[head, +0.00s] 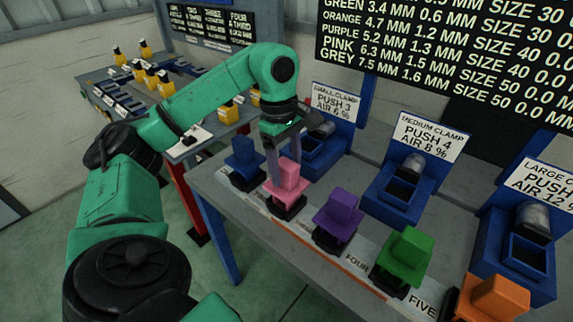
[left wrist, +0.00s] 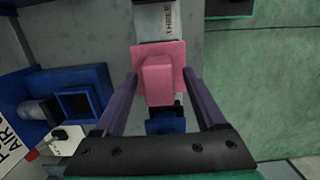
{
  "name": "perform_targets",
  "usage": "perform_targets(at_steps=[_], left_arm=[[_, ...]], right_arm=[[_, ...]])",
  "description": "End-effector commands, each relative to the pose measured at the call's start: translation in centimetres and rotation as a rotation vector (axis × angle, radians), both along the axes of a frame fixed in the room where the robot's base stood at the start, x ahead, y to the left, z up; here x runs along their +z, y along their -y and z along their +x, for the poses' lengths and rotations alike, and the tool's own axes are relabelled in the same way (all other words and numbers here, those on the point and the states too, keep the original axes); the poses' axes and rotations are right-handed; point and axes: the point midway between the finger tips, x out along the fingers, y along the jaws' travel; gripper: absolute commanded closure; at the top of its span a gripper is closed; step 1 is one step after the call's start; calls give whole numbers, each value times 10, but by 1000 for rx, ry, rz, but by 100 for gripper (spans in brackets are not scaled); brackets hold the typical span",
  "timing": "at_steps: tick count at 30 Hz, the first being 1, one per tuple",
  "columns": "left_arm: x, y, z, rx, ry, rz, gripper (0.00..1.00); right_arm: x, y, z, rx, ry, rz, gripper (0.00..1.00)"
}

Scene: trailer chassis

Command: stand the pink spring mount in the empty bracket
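The pink spring mount (head: 288,178) stands upright on a small dark base in the row at the front of the grey bench, between a blue one and a purple one. My left gripper (head: 283,160) points down over it, with a finger on each side. In the left wrist view the pink mount (left wrist: 159,75) lies between the two spread fingertips (left wrist: 160,82); they look open, with contact unclear. An empty bracket cannot be made out; the far table at the left holds several dark parts and yellow blocks. My right gripper is not in view.
Blue (head: 244,157), purple (head: 338,213), green (head: 405,256) and orange (head: 493,298) mounts share the row. Blue clamp stations (head: 402,182) with signs stand behind it. The far table (head: 184,150) carries several yellow blocks. Green floor lies open in front.

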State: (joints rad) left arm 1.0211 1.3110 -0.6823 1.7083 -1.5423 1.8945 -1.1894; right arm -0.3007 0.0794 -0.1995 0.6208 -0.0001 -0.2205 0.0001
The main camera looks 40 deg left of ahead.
Motion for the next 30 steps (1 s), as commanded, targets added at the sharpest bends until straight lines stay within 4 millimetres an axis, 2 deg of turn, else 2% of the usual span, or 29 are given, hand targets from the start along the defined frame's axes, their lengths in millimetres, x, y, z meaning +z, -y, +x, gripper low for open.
perform_targets(at_steps=[7, 11, 15, 18, 22, 25, 30], left_arm=[[0, 0, 0, 0, 0, 0, 28], [8, 0, 1, 0, 2, -1, 28], [34, -3, 1, 0, 6, -3, 28], [70, -7, 1, 2, 6, 0, 28], [106, -11, 0, 2, 4, 0, 28], [120, -14, 0, 2, 2, 0, 28], [123, -15, 0, 0, 0, -1, 28]], right_arm=[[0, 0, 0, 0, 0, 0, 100], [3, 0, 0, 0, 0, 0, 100], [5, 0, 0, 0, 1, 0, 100], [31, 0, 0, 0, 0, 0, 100], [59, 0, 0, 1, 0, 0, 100], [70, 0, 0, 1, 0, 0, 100], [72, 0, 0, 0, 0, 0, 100]])
